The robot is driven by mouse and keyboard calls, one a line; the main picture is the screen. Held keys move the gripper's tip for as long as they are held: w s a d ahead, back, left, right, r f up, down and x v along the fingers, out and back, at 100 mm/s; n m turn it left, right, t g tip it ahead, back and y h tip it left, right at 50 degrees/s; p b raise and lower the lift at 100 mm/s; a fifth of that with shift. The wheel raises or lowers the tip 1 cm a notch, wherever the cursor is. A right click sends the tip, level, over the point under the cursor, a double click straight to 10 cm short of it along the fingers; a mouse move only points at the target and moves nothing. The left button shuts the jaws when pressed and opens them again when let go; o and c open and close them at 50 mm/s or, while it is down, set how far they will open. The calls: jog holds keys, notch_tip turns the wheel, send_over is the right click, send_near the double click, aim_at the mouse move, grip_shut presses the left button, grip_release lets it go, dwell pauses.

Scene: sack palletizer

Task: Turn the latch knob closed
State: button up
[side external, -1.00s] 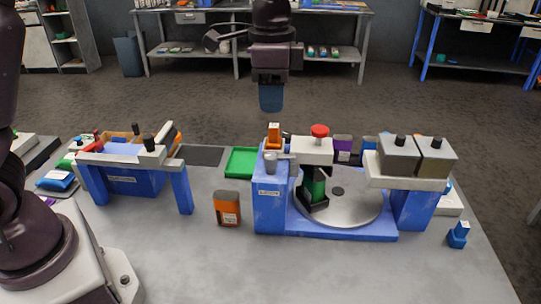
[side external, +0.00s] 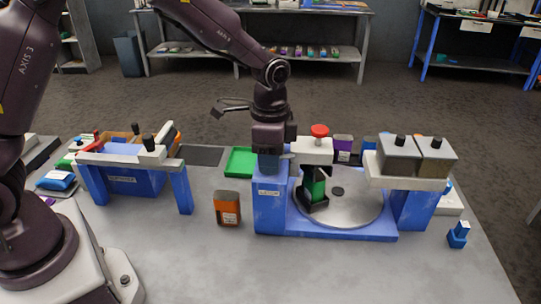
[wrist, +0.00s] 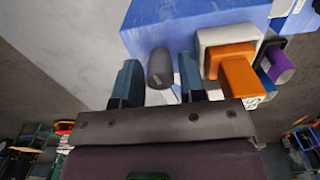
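The latch knob, a grey cylinder (wrist: 160,70), stands out from the blue housing and shows in the wrist view. My gripper (side external: 269,163) is at the left post of the blue turntable machine (side external: 271,210), and it hides the knob in the side view. In the wrist view its two blue fingers are apart, one on each side of the knob. A gap shows between the knob and each finger. An orange block (wrist: 238,72) in a pale holder (wrist: 228,36) is just right of the right finger.
A red knob (side external: 320,130) tops the white arm over the grey turntable disc (side external: 355,208). Two grey boxes (side external: 417,155) stand on the right post. An orange container (side external: 227,208) stands left of the machine, near a green tray (side external: 240,160).

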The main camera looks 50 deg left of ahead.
jog(key=shift+c, duration=0.3)
jog(key=c, duration=0.6)
jog(key=n, duration=0.3)
jog(key=shift+n, duration=0.4)
jog(key=n, duration=0.4)
jog(key=shift+n, duration=0.3)
jog(key=n, duration=0.3)
jog(key=shift+d+n, duration=0.1)
jog(key=shift+n, duration=2.1)
